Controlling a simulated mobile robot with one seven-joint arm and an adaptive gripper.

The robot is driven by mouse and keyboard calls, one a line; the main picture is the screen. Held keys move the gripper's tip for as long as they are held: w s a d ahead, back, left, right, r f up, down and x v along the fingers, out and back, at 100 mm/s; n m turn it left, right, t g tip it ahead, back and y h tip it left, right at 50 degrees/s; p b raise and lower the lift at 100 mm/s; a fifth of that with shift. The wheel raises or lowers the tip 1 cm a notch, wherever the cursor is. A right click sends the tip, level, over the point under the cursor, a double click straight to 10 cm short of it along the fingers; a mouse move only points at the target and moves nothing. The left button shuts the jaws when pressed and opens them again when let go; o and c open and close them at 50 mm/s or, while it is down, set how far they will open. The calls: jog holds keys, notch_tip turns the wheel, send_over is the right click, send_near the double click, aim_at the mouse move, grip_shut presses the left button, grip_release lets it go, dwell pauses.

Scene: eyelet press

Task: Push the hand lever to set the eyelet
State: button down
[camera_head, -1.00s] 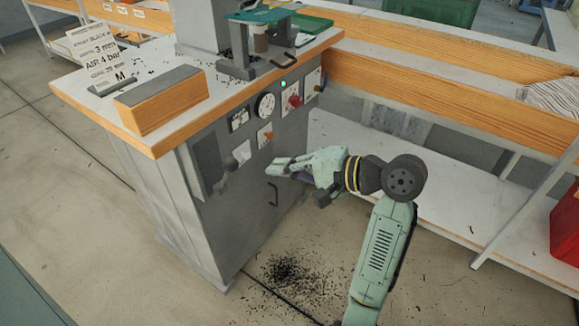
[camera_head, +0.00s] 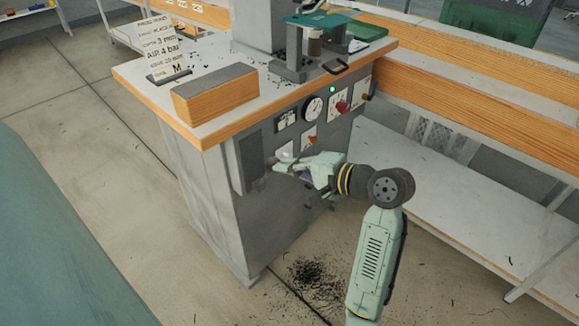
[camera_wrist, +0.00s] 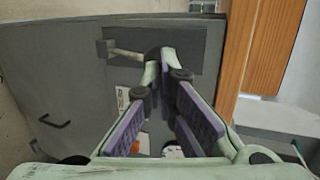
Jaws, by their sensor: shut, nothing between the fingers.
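The hand lever (camera_wrist: 128,53) sticks out from a dark plate (camera_wrist: 185,50) on the cabinet's front panel. In the wrist view it is a pale rod running from a small block to a dark knob, which my fingertips partly cover. In the head view the plate (camera_head: 248,163) is at the panel's left, and the knob is by my fingertips. My gripper (camera_head: 277,165) is shut and empty, its fingers together at the knob (camera_wrist: 165,65). I cannot tell whether they touch it. The press head (camera_head: 314,45) stands on the cabinet top; no eyelet can be made out.
A wood-faced block (camera_head: 215,95) and a label card (camera_head: 163,50) sit on the cabinet top (camera_head: 130,75). A gauge (camera_head: 313,109) and a red knob (camera_head: 342,107) are on the front panel. A shelf bench (camera_head: 465,205) stands to the right. Dark scraps (camera_head: 315,273) litter the floor.

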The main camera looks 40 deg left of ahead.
aim_at(276, 159)
jog(key=shift+a+r+p, duration=0.25)
jog(key=shift+r+p, duration=0.15)
jog(key=shift+p, duration=0.05)
jog(key=a+r+p, duration=0.1)
jog(key=p, duration=0.1)
jog(key=a+r+p, duration=0.1)
jog(key=a+p, duration=0.1)
jog(key=p, duration=0.1)
jog(key=shift+w+a, duration=0.15)
jog(key=shift+f, duration=0.25)
jog(key=shift+r, duration=0.1)
jog(key=shift+r+p, duration=0.75)
